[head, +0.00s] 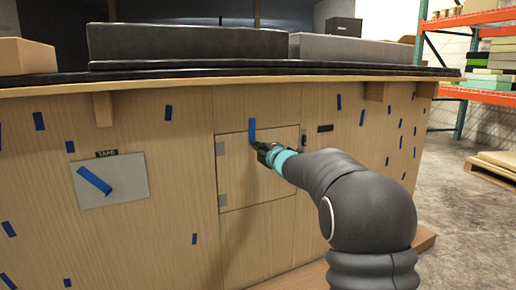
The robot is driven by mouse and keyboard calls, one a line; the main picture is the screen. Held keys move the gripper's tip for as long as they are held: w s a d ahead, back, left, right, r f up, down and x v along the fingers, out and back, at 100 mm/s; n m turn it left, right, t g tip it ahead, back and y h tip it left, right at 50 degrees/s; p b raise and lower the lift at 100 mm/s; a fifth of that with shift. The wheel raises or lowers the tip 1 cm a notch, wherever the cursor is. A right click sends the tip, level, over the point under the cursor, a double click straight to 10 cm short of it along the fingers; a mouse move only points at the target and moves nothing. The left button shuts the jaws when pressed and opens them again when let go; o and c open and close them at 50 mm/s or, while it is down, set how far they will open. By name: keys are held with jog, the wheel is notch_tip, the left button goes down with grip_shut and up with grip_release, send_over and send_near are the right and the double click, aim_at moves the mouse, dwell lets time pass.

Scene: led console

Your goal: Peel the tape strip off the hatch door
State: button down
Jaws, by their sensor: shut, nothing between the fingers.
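The hatch door (241,184) is a square wooden panel in the front of the console, flush with the panel around it. A blue tape strip (252,131) stands upright across the door's top edge, partly on the panel above. My gripper (257,147) is shut and empty, just below and right of the strip's lower end. I cannot tell whether it touches the strip or the door. The gripper and arm hide part of the door's right side.
A grey plate (130,183) under a TAPE label (107,154) holds a slanted blue strip (94,180) at left. Several other blue strips dot the panel. The countertop edge (200,86) overhangs above the door.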

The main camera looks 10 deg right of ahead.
jog(key=shift+s, duration=0.15)
jog(key=b+v, duration=0.1)
jog(key=v, duration=0.2)
jog(key=shift+s+d, duration=0.15)
jog(key=shift+s, duration=0.2)
jog(key=c, duration=1.9)
grip_release()
jog(key=o, duration=0.5)
jog(key=shift+o, duration=0.2)
